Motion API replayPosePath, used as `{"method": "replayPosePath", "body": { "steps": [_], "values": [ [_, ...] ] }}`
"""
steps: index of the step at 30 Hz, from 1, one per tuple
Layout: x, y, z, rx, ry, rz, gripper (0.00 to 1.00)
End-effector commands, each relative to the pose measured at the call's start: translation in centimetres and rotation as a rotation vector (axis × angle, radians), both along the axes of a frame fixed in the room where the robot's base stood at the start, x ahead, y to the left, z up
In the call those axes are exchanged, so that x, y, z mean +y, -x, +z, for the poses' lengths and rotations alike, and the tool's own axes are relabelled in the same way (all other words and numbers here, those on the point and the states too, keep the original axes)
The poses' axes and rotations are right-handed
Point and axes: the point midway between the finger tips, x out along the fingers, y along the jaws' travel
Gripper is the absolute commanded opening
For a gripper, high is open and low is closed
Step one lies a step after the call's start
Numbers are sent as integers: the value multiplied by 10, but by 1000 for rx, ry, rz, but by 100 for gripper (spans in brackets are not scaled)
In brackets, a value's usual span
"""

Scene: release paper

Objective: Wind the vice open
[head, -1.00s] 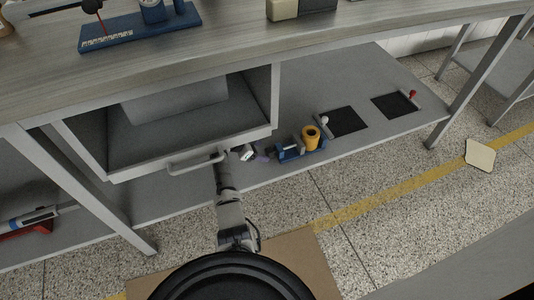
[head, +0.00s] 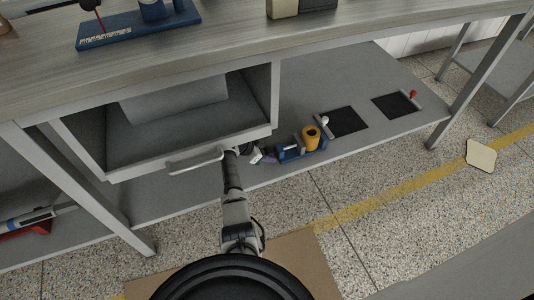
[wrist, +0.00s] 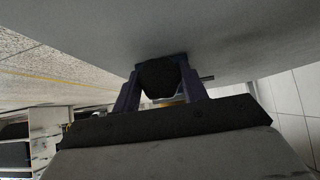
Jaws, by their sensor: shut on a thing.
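The blue vice (head: 289,153) stands on the lower shelf, with an orange-yellow cylinder (head: 311,136) at its right part. My gripper (head: 267,157) is at the vice's left end, low over the shelf. In the wrist view the dark fingers of my gripper (wrist: 160,72) are shut on a dark rounded piece (wrist: 160,80), which I take to be the vice's handle. The gripper hides the handle in the head view, and the jaw gap is too small to judge.
An open drawer (head: 190,157) with a bar handle hangs just left of and above my arm. Two black mats (head: 343,121) with small knobbed levers lie to the right on the shelf. The bench top is overhead.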

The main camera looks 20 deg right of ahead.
Motion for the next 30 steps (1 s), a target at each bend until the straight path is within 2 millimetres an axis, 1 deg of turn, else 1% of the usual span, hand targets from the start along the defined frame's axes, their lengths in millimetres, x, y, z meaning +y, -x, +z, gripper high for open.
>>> {"method": "replayPosePath", "body": {
  "steps": [5,12,16,21,29,30],
  "values": [
    [0,-1,-3,41,2,0,20],
    [0,-4,-7,271,10,-1,20],
    [0,-3,-6,358,12,1,20],
    [0,-3,-2,408,14,1,20],
    [1,-2,-1,410,14,1,20],
    [1,-2,-1,410,13,1,46]
  ]
}}
